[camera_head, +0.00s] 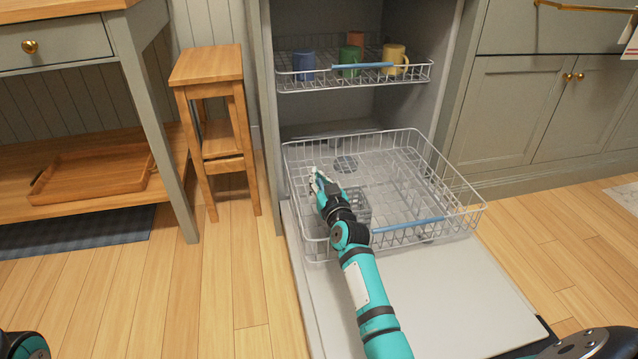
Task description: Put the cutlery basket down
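The cutlery basket (357,203) is a small grey mesh basket, partly hidden behind my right gripper. It is inside the lower rack (452,221) of the open dishwasher, towards the rack's left side. Whether its base touches the rack floor I cannot tell. My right gripper (319,184) is over the left part of the lower rack, right beside the basket. Its pale fingers point away from me, and the view does not show whether they grip the basket's edge. My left gripper is not in view.
The upper rack (408,78) holds a blue mug (303,66), a green mug (350,60), a yellow mug (393,60) and an orange-brown cup (356,39). The open dishwasher door (450,290) lies below the lower rack. A wooden stool (215,110) stands to the left.

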